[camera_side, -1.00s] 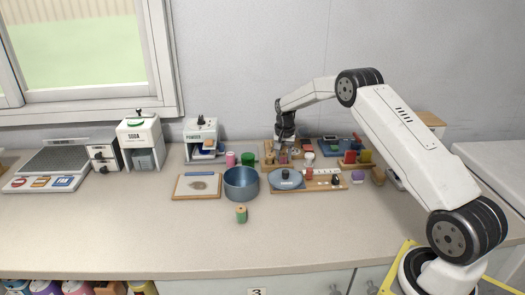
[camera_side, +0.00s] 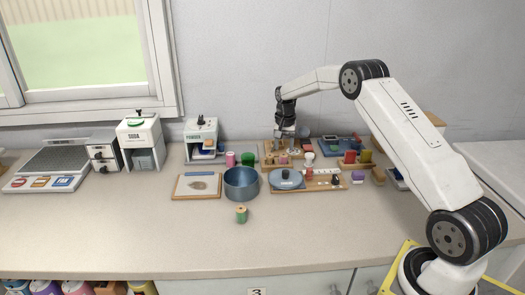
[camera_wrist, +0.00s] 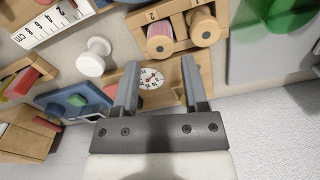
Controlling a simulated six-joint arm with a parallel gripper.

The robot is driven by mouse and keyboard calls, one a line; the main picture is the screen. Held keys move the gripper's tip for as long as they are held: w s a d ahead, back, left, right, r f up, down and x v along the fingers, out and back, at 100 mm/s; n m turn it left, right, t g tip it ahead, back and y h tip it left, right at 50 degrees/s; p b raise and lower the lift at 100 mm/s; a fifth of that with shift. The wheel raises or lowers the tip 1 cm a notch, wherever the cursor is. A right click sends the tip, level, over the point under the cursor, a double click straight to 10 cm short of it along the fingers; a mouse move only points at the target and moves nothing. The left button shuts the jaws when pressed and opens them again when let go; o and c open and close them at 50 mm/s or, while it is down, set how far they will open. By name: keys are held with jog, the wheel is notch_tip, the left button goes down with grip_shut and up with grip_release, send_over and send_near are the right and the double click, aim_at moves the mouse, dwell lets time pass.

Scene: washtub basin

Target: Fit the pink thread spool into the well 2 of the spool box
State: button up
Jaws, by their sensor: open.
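A white spool (camera_wrist: 93,57) stands left of the box. A small dial (camera_wrist: 150,80) lies between the fingers in the wrist view.

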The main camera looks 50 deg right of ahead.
aim_at(282, 156)
notch_tip(282, 156, up, 8)
dwell(0.4)
dwell(0.5)
jog(key=s+a+n+t, duration=0.1)
jog(key=s+a+n, duration=0.25)
jog(key=a, duration=0.45)
jog(key=s+a+n, duration=0.2)
jog(key=s+a, duration=0.3)
jog(key=a, duration=0.2)
jog(key=s+a+f+n, duration=0.2)
jog(key=s+a, duration=0.3)
jog(key=s, duration=0.3)
jog(key=s+a+f+n+t, duration=0.1)
jog(key=s+a+n, duration=0.3)
jog(key=s, duration=0.5)
jog(key=shift+a+f+t, duration=0.3)
jog(key=shift+a+f, duration=0.25)
jog(key=shift+a, duration=0.3)
